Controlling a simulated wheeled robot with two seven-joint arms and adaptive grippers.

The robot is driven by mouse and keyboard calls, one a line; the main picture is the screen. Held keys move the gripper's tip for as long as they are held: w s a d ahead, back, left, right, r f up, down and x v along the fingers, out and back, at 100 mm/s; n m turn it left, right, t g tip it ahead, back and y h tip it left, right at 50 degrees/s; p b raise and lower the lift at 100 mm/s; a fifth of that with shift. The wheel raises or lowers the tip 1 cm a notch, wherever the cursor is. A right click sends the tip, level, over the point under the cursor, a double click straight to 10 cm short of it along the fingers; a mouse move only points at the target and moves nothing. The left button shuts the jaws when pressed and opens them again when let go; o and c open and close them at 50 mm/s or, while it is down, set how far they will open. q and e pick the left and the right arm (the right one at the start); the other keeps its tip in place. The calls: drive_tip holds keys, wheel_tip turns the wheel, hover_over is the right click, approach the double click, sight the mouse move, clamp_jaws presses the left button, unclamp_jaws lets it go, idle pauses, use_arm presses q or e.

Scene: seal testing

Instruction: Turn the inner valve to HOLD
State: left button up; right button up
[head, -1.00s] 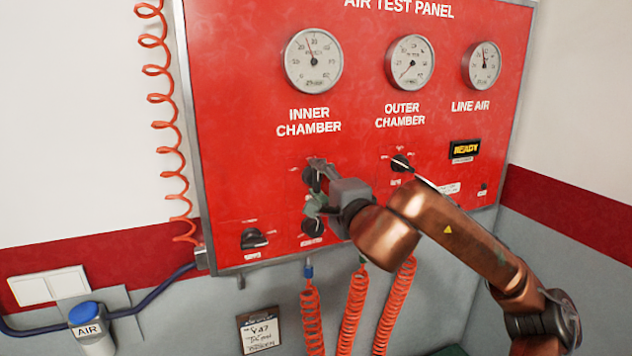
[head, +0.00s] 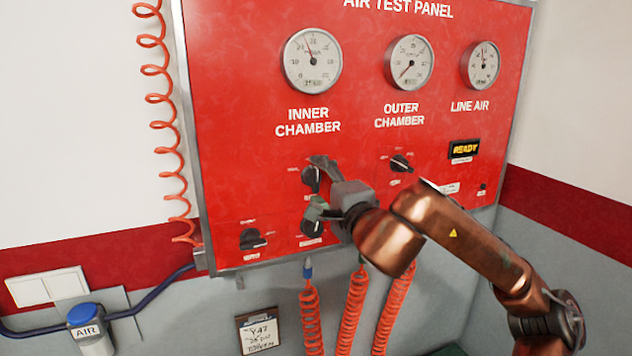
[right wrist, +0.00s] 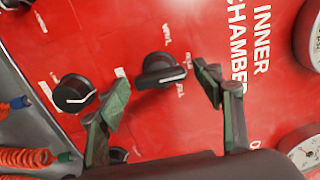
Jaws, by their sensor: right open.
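The inner valve is a black knob (head: 311,181) below the INNER CHAMBER label on the red panel. My right gripper (head: 320,185) is at this knob, with one finger above it and one below. In the right wrist view the inner valve knob (right wrist: 158,72) shows between the spread fingers of my right gripper (right wrist: 163,90). Clear gaps show there, and I see no grip on it. A white line on the knob points toward the right of that view. Small labels around it are too blurred to read. My left gripper is not in view.
Another black knob (head: 313,226) sits just below the inner valve, close to the lower finger. The outer chamber knob (head: 401,163) is to the right. A further knob (head: 252,238) is at lower left. Orange coiled hoses (head: 311,318) hang below the panel.

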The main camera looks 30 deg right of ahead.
drive_tip(key=s, duration=1.1)
drive_tip(key=shift+a, duration=0.25)
drive_tip(key=shift+w, duration=0.1)
drive_tip(key=shift+c, duration=0.7)
